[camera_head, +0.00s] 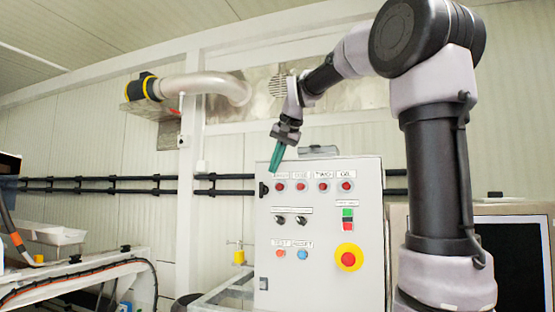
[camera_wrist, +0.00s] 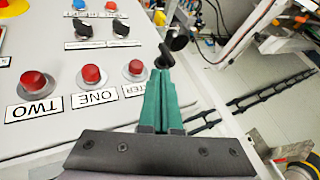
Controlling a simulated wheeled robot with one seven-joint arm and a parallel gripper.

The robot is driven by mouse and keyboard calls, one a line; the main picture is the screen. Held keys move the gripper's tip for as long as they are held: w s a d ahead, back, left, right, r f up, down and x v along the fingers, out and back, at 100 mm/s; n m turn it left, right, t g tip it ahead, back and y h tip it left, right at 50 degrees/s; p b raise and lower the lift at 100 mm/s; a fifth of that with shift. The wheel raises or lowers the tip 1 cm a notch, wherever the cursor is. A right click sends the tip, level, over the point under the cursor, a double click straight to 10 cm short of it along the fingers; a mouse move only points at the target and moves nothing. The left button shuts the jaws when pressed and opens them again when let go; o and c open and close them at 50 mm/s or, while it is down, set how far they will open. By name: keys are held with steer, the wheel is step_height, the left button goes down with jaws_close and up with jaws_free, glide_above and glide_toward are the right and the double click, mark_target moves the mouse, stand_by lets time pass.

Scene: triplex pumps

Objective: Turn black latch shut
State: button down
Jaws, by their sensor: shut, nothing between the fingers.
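A grey control cabinet (camera_head: 318,240) stands in the middle of the head view. A black latch (camera_head: 263,190) sits on the upper left edge of its door. In the wrist view the black latch (camera_wrist: 174,46) shows just beyond my fingertips, at the panel's edge. My gripper (camera_head: 273,169) has green fingers pointing down, close above the latch. In the wrist view my gripper (camera_wrist: 160,75) has its fingers together with nothing between them. The tips partly cover the latch's base, so I cannot tell whether they touch it.
Red buttons (camera_wrist: 92,75) line the panel beside my fingers. Black selector knobs (camera_head: 280,219) and a yellow-ringed emergency stop (camera_head: 348,257) sit lower. A second small latch (camera_head: 263,283) is on the lower left edge. Black pipes (camera_head: 100,184) run along the wall behind.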

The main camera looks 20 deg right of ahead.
mark_target(261, 190)
steer(key=shift+x, duration=2.65)
